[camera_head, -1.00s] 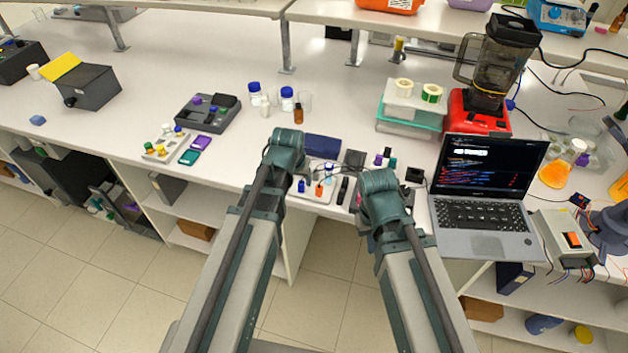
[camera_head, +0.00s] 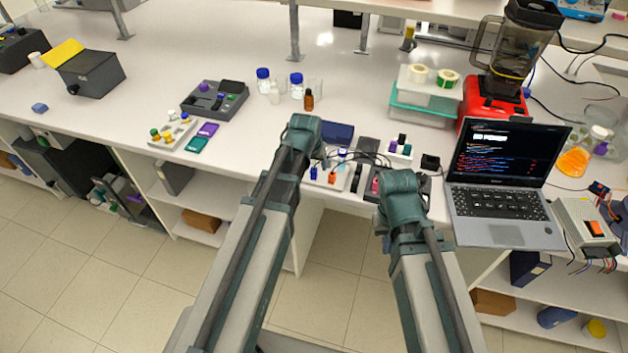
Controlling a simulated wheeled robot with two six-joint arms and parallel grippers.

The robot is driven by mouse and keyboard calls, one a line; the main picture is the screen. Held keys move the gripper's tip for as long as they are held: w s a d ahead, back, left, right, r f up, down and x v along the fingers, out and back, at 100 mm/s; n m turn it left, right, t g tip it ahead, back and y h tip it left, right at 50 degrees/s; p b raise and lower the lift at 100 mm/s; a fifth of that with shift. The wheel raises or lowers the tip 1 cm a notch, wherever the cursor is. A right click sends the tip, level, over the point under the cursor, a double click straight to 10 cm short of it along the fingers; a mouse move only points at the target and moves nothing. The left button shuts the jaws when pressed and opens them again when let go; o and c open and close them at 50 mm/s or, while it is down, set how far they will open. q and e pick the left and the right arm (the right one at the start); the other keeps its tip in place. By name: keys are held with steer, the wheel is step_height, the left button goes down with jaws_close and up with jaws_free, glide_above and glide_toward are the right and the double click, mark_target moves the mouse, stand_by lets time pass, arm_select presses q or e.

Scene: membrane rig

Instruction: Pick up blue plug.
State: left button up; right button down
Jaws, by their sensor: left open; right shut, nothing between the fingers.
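A small blue plug (camera_head: 313,173) stands on a white board (camera_head: 325,184) near the front edge of the bench. An orange-red plug (camera_head: 332,177) stands beside it, and another small blue piece (camera_head: 342,153) is at the back of the board. My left gripper (camera_head: 317,158) is just above and behind the blue plug, apart from it as far as I can see; it is open, its fingers largely hidden by my wrist. My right gripper (camera_head: 383,212) is over the bench's front edge to the right, shut and empty, its fingers mostly hidden.
A laptop (camera_head: 500,205) stands to the right. Bottles (camera_head: 297,86) and a grey device (camera_head: 215,100) are further back. The bench left of the board is clear.

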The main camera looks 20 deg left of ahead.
mark_target(314, 171)
arm_select(q)
steer(key=shift+a+b+x, duration=0.15)
steer(key=shift+b+x, duration=0.95)
steer(key=shift+x, duration=0.3)
steer(key=shift+a+b+x, duration=0.15)
steer(key=shift+b+x, duration=0.9)
steer(key=shift+x, duration=0.35)
steer(key=shift+a+b+x, duration=0.15)
steer(key=shift+b+x, duration=0.95)
steer(key=shift+x, duration=0.3)
steer(key=shift+r, duration=0.1)
jaws_close()
